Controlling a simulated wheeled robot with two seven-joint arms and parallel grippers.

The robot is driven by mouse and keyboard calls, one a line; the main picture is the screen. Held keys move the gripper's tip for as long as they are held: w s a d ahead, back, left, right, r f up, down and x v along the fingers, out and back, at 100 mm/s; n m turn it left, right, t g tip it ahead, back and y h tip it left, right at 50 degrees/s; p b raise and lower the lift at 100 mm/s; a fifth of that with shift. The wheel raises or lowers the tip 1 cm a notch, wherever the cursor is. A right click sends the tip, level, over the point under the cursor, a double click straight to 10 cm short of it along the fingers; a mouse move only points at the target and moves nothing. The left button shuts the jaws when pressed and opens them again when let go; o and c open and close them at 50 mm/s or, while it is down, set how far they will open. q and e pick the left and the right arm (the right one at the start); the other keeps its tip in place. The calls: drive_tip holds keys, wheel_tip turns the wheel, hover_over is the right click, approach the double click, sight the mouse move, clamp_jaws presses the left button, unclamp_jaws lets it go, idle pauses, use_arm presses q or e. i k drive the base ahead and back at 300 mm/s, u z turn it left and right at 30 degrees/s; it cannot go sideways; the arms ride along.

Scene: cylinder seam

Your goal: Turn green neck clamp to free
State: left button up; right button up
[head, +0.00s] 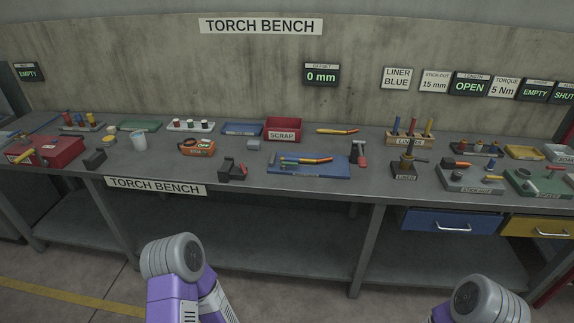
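A green fixture (521,185) sits on the bench near the right edge, with a small label on its front that is too small to read. It looks like the green neck clamp, but I cannot be sure. A dark upright part (532,169) and a pale round part stand on it; I cannot tell the clamp's setting. Only grey and purple links of my arms show at the bottom of the head view, well below the bench top. Neither gripper is in view.
A grey block (470,180) with tools stands left of the green fixture. A blue mat (335,171) with torches lies mid-bench, near a red scrap bin (283,129). A blue drawer (437,221) and yellow drawer (535,227) are shut. Signs hang behind.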

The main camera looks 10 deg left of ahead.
sight(282, 166)
drive_tip(key=u, duration=0.55)
drive_tip(key=i, duration=0.7)
drive_tip(key=u, duration=0.3)
